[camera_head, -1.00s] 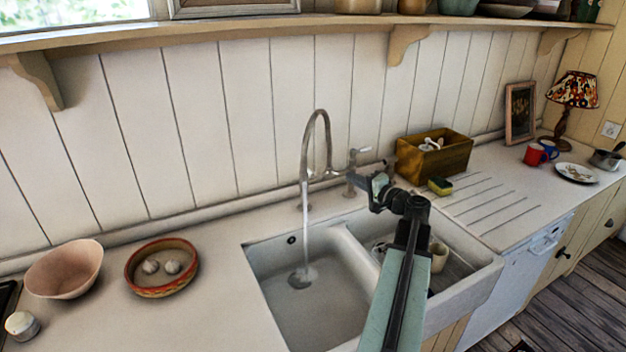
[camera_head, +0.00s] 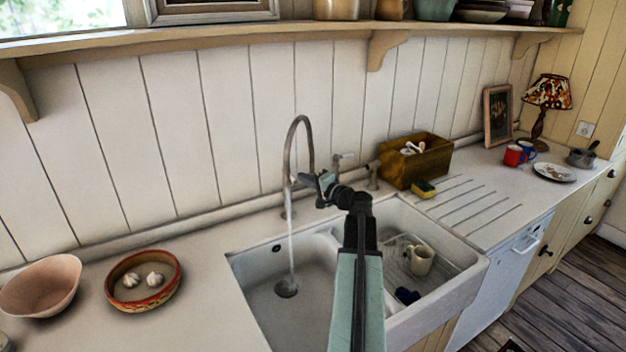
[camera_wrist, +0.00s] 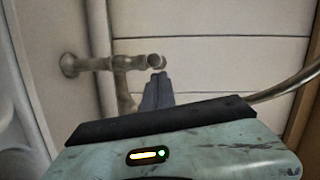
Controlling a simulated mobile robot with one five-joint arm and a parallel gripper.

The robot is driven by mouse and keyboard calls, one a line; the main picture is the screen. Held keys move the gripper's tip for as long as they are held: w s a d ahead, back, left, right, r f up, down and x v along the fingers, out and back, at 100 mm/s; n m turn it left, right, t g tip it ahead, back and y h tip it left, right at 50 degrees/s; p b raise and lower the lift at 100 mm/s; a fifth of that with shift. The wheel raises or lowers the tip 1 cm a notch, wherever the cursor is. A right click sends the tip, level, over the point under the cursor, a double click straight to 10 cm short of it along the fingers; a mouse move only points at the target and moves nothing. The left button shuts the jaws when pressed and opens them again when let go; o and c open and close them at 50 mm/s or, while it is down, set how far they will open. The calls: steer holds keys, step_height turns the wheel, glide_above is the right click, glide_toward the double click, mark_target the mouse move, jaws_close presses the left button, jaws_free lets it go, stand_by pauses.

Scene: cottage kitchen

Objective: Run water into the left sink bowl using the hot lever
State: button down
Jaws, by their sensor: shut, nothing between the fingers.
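A tall curved tap (camera_head: 309,135) stands behind the double white sink. A stream of water (camera_head: 291,245) falls from its spout into the left sink bowl (camera_head: 318,300), at the drain. A tap lever (camera_head: 343,156) sticks up right of the spout; I cannot tell hot from cold. My gripper (camera_head: 312,181) is shut and empty, in front of the tap's base and just right of the stream, hiding part of the tap. In the wrist view, the gripper's closed fingertips (camera_wrist: 160,76) are just below a metal tap fitting (camera_wrist: 135,61); I cannot tell whether they touch.
The right sink bowl holds a cream mug (camera_head: 421,260) and a dark object (camera_head: 407,295). A wooden box (camera_head: 412,165) and a sponge (camera_head: 424,189) stand right of the tap. A dish of garlic (camera_head: 143,280) and a pink bowl (camera_head: 40,287) sit on the left counter.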

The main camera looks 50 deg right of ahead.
mark_target(295, 181)
steer(key=shift+a, duration=0.15)
stand_by(0.4)
steer(key=shift+a, duration=0.15)
steer(key=shift+w+a, duration=0.15)
steer(key=shift+a, duration=0.5)
steer(key=shift+w+a, duration=0.15)
steer(key=shift+a, duration=0.5)
steer(key=shift+w+a, duration=0.45)
steer(key=shift+a, duration=0.25)
steer(key=shift+w+a, duration=0.45)
steer(key=shift+a, duration=0.25)
steer(key=shift+s, duration=0.1)
